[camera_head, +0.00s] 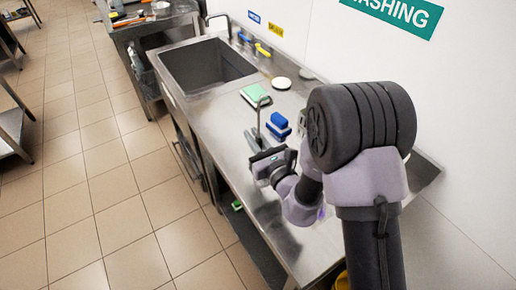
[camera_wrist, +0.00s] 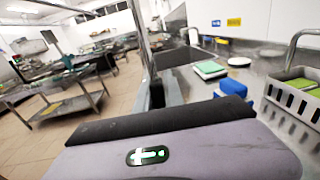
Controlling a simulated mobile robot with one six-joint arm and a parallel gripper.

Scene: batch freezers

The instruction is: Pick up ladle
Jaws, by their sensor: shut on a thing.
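My gripper (camera_head: 258,146) is over the right part of the steel counter and is shut on a thin metal rod, which looks like the handle of the ladle (camera_head: 258,116). The rod stands roughly upright above the gripper in the head view. In the wrist view the ladle (camera_wrist: 142,45) rises past the top edge of the picture, just beyond the dark edge of my gripper. The ladle's bowl cannot be made out in either view.
The counter (camera_head: 215,105) has a sink (camera_head: 205,66) at its far end. Green-and-white pads (camera_head: 255,95), blue sponges (camera_head: 278,124) and a white round dish (camera_head: 281,83) lie near the ladle. Open tiled floor lies left.

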